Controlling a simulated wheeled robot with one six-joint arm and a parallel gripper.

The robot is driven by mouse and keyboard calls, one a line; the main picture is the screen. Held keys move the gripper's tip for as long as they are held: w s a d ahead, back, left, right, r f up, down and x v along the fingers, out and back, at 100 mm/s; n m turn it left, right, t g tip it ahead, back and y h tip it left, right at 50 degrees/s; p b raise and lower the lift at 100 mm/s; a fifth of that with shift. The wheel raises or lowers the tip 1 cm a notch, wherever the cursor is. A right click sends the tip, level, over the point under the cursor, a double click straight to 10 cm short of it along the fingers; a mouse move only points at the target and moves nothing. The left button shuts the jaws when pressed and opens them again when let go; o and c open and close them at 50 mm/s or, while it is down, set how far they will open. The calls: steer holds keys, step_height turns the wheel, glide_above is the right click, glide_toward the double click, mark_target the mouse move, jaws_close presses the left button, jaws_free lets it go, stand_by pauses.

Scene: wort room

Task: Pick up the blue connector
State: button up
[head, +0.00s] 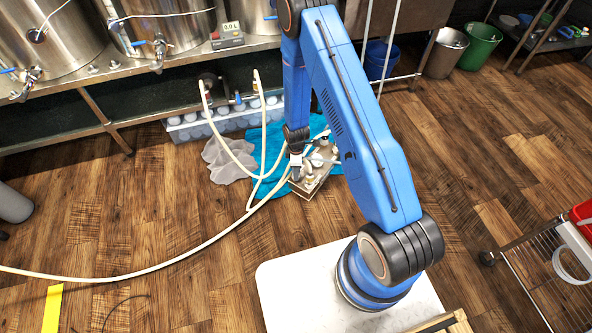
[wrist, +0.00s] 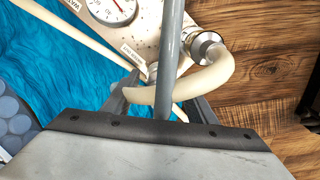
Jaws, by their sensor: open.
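My gripper (head: 296,165) reaches down over a metal unit (head: 304,188) on the floor by the teal cloth. In the wrist view my gripper (wrist: 160,98) is open. A cream hose end (wrist: 190,88) and a grey-blue rod (wrist: 170,50) cross the space at its fingers; I cannot tell whether either touches them. The unit (wrist: 140,38) shows a round dial, labels and a round metal fitting. No clearly blue connector shows near the fingers. A small blue fitting (head: 239,103) shows by the hoses under the bench; I cannot tell whether it is the connector.
Cream hoses (head: 210,240) loop over the floor. A teal cloth (head: 270,185) and a grey cloth (head: 226,158) lie near a crate of bottles (head: 195,125). The steel bench (head: 130,80) stands behind, and a wire cart (head: 530,275) at right. Wood floor at left is mostly clear.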

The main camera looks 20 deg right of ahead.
jaws_close()
steer(key=shift+r, duration=4.95)
steer(key=shift+r, duration=0.15)
steer(key=shift+r, duration=2.1)
